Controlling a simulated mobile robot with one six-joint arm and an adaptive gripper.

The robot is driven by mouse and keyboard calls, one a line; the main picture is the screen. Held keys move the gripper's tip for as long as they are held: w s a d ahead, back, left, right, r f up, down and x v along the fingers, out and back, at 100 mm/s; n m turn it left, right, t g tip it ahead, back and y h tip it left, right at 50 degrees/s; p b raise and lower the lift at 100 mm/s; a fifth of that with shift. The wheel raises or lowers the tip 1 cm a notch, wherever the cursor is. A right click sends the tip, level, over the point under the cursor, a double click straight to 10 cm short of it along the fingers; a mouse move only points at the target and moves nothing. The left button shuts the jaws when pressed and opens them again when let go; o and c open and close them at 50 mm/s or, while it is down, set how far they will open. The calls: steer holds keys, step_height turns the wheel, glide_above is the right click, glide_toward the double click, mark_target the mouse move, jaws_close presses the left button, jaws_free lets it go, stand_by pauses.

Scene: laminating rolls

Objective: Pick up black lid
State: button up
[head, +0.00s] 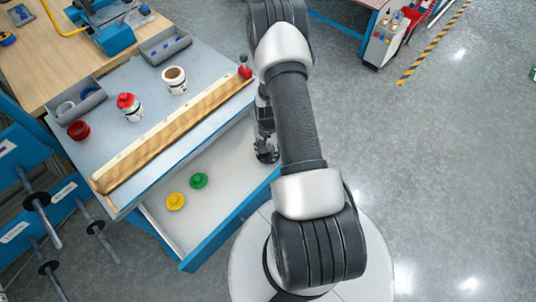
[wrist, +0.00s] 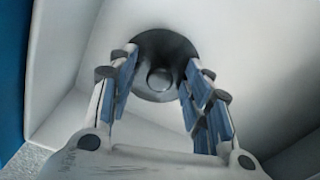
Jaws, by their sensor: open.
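The black lid (wrist: 165,48) is round with a raised centre knob and lies in the white-floored drawer (head: 235,180). In the wrist view it sits ahead of my gripper (wrist: 160,82), at the far end of the fingers. The gripper is open, with one blue-padded finger on each side of the knob. I cannot tell whether the fingers touch the lid. In the head view my gripper (head: 266,150) points down into the drawer's right part, and it and my arm largely hide the lid.
Green (head: 199,181) and yellow (head: 175,201) lids lie in the drawer to the left. On the worktop above are a long wooden strip (head: 170,130), a red-lidded jar (head: 130,107), an open jar (head: 174,79) and grey trays (head: 165,45). Drawer walls stand close around my gripper.

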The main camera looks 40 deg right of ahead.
steer(key=shift+c, duration=0.4)
jaws_close()
steer(key=shift+r, duration=0.1)
